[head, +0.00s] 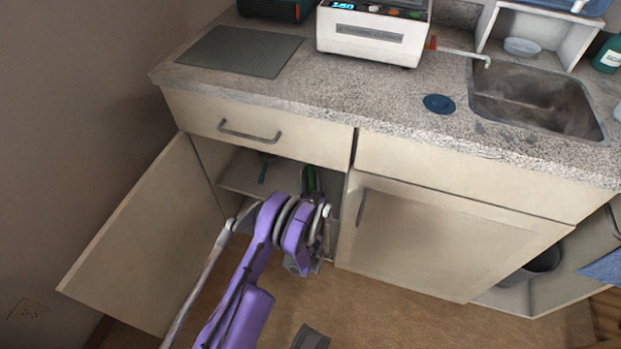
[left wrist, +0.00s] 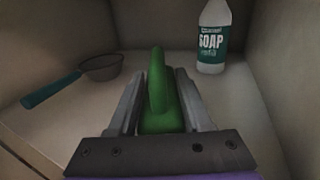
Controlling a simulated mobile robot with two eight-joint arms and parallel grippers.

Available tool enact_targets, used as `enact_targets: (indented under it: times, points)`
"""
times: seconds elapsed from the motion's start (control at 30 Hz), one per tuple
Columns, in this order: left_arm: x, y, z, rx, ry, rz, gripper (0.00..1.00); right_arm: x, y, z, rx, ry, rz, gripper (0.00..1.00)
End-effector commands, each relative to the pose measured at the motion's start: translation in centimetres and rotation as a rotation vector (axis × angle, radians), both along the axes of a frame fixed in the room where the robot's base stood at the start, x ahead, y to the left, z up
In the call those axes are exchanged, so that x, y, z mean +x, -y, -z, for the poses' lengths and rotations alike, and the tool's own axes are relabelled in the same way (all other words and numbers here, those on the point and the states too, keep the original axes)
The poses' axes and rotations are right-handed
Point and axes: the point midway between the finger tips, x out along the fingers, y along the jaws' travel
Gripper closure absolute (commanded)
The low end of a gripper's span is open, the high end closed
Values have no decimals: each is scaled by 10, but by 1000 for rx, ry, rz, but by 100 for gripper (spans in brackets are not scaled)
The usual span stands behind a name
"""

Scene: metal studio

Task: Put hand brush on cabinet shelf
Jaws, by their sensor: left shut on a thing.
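The hand brush shows as a green shape (left wrist: 158,105) between my left fingers in the left wrist view, and as a green piece (head: 309,180) in the cabinet opening in the head view. My left gripper (head: 313,193) is shut on it, inside the open cabinet. The cabinet shelf (head: 240,174) lies around the brush; its pale surface also shows in the left wrist view (left wrist: 218,98). The brush's underside is hidden by the gripper, so I cannot tell whether it touches the shelf. My right gripper is not in view.
A strainer with a teal handle (left wrist: 50,90) lies on the shelf at left; a soap bottle (left wrist: 212,42) stands at back right. The open cabinet door (head: 150,235) stands left of my arm. A drawer (head: 260,130) is above the opening. Shelf room shows between strainer and bottle.

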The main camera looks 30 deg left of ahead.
Motion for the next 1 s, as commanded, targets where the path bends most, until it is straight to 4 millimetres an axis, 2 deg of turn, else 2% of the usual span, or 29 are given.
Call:
enact_targets:
  times: [0.37,0.4,0.53,1.0]
  points:
    - [0,0,5,0,0,0,100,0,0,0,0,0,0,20]
    - [0,0,5,0,0,0,43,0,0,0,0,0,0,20]
    - [0,0,4,0,0,0,20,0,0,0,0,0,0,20]
    - [0,0,1,0,0,0,20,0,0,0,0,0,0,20]
